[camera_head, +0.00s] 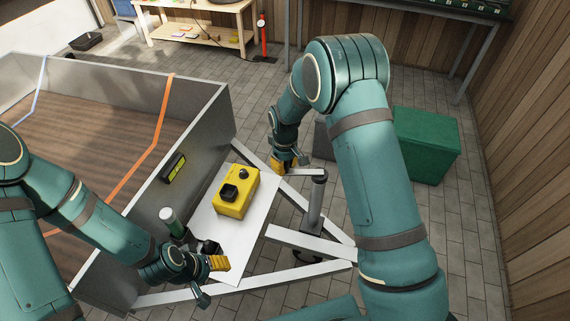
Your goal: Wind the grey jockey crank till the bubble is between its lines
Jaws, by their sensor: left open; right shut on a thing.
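The grey jockey stand (315,205) is upright beside the trailer's drawbar, with the crank (304,172) reaching left from its top. My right gripper (284,166) is shut on the crank's outer end, and its fingers hide the grip. The level (174,168) is a black holder with a yellow-green vial on the trailer's front wall. Its bubble and lines are too small to tell apart. My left gripper (217,262) is open and empty over the lower end of the white plate, well away from the crank.
A yellow box (236,192) with black fittings sits on the white plate (257,212). A white-topped green cylinder (172,222) stands near my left wrist. The trailer (228,116) fills the left, and a green crate (426,145) stands right. Paved floor is free at far right.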

